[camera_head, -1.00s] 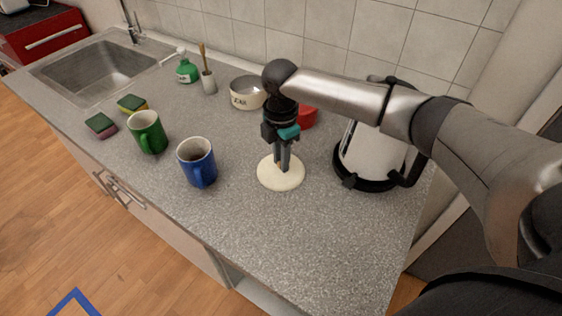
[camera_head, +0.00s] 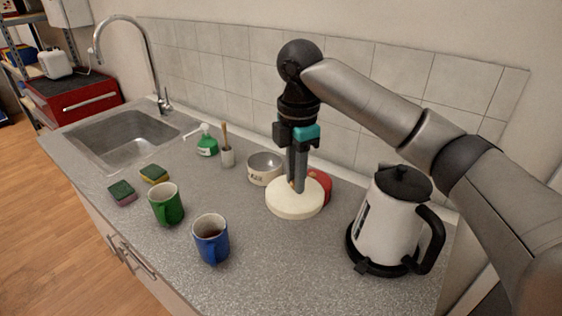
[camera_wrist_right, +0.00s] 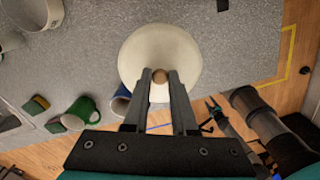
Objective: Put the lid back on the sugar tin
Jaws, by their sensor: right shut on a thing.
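The cream round lid (camera_head: 294,200) is in the grip of my right gripper (camera_head: 297,185), whose fingers point down. In the wrist view the right gripper (camera_wrist_right: 160,76) is shut on the lid's brown knob, and the lid (camera_wrist_right: 160,48) spreads flat beyond the fingers. I cannot tell for sure how high the lid is above the counter. The open sugar tin (camera_head: 264,168), cream with dark lettering, stands behind and to the left of the lid in the head view. Its top edge also shows at the left of the wrist view (camera_wrist_right: 38,12). My left gripper is out of view.
A red object (camera_head: 326,187) is partly hidden behind the lid. A kettle (camera_head: 388,225) stands to the right. A blue mug (camera_head: 211,240) and a green mug (camera_head: 166,205) stand front left. A brush holder (camera_head: 227,157) and green bottle (camera_head: 207,145) stand left of the tin.

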